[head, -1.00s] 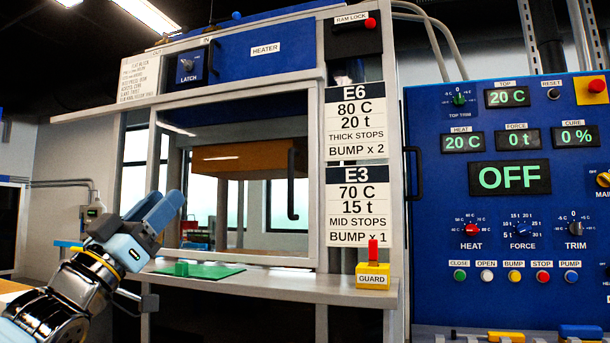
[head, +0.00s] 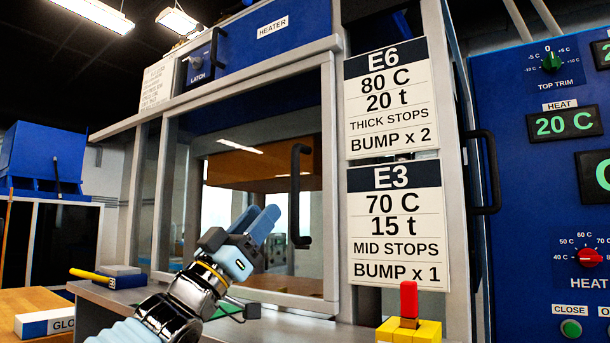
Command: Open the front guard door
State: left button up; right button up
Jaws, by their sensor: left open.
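The front guard door (head: 324,122) is a grey-framed clear panel on the press front, and it looks closed. Its black vertical bar handle (head: 301,196) is at the right side of the panel. My left gripper (head: 262,222) is in front of the door's lower part, to the left of and below the handle. Its blue fingers point up and right, are open, and hold nothing I can see. I cannot tell its distance from the door. My right gripper is not in view.
A grey ledge (head: 105,295) runs below the door. A yellow guard block with a red peg (head: 409,305) stands at its right end. The sign panel (head: 398,225) and blue control panel (head: 520,200) are to the right. A wooden table (head: 30,302) is at the lower left.

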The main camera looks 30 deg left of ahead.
aim_at(292, 178)
pick_arm(q)
jog(key=p+x, duration=0.4)
jog(key=x, duration=0.8)
jog(key=shift+p, duration=0.35)
grip_shut()
